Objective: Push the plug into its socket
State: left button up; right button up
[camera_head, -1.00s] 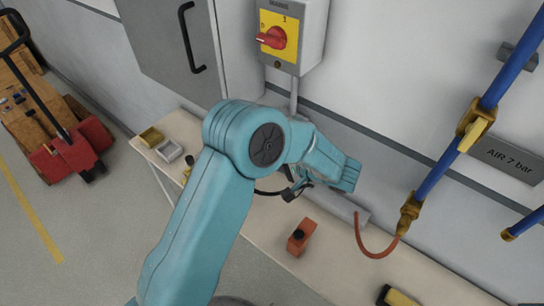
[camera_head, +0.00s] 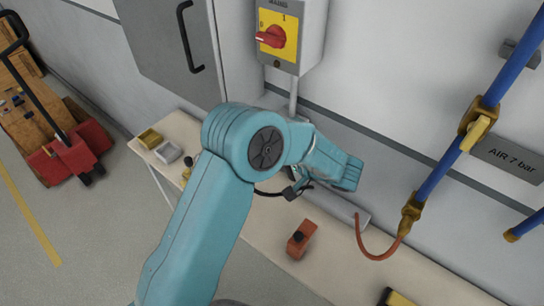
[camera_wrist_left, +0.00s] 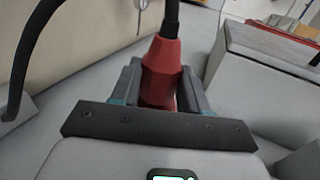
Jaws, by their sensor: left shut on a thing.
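A red plug (camera_wrist_left: 162,68) with a black cable rising from its back shows in the left wrist view. My left gripper (camera_wrist_left: 160,92) is shut on it, one finger on each side of its body. The plug's front end is hidden behind the gripper. In the head view my left arm reaches to the wall side of the bench, and the gripper and plug are mostly hidden behind it. A black cable (camera_head: 268,193) loops beside the wrist. I cannot make out the socket for certain in either view. My right gripper is not in view.
An orange block with a black knob (camera_head: 300,239) stands on the bench (camera_head: 335,268). A grey box with a yellow panel and red switch (camera_head: 273,38) hangs on the wall. A blue air pipe (camera_head: 440,168) with an orange hose (camera_head: 376,256) is at right. Small trays (camera_head: 168,152) lie at left.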

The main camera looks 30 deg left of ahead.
pick_arm(q)
jog(key=shift+w, duration=0.15)
jog(key=o, duration=1.3)
jog(key=shift+w, duration=0.1)
jog(key=shift+d, duration=0.1)
jog(key=v, duration=1.6)
jog(key=shift+d+p, duration=0.1)
jog(key=shift+p, duration=0.25)
